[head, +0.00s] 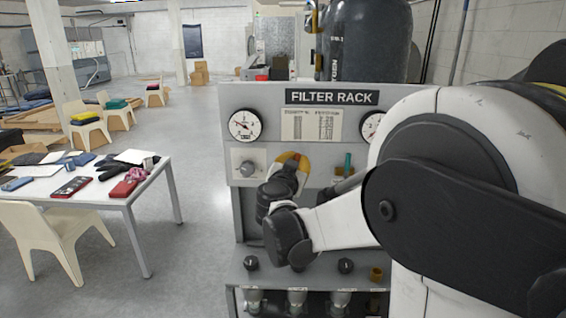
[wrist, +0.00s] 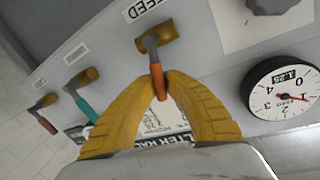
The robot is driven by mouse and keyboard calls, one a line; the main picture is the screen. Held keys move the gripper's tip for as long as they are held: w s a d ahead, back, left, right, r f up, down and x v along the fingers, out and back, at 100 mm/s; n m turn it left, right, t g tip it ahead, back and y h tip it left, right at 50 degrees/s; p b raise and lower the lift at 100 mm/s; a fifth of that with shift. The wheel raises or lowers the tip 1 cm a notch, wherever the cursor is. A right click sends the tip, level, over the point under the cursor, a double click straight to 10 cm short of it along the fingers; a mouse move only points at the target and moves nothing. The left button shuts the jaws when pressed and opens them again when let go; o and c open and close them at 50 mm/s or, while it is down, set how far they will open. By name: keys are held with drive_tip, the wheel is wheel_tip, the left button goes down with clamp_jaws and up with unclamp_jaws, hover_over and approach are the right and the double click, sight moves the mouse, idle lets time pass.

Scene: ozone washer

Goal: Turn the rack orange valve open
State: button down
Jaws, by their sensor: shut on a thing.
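The orange valve has an orange lever (wrist: 157,88) on a brass body (wrist: 152,38), mounted on the grey panel beside a label reading FEED. In the wrist view my gripper (wrist: 158,77) has its two yellow fingers closed around the lever, with the fingertips near the valve body. The lever points from the brass body back between the fingers toward the palm. In the head view my gripper (head: 292,158) is at the front of the filter rack (head: 229,105), below the printed card, and my wrist hides the valve there.
A teal-handled valve (head: 348,163) sits to the right, and a red-brown-handled valve (wrist: 42,122) shows in the wrist view. A gauge (head: 245,125) and a knob (head: 247,168) are on the left panel. A white table (head: 170,180) and chair (head: 55,235) stand at left.

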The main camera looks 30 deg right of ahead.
drive_tip(key=s+d+f+m+y+b, duration=0.2)
drive_tip(key=f+m, duration=0.3)
drive_tip(key=m, duration=0.7)
drive_tip(key=shift+s+d+f+m+t+y+b, duration=0.15)
drive_tip(key=shift+d+f+m+t+y+b, duration=0.15)
drive_tip(key=shift+d+y+b, duration=0.5)
drive_tip(key=c, duration=1.4)
unclamp_jaws()
drive_tip(key=shift+a, duration=0.1)
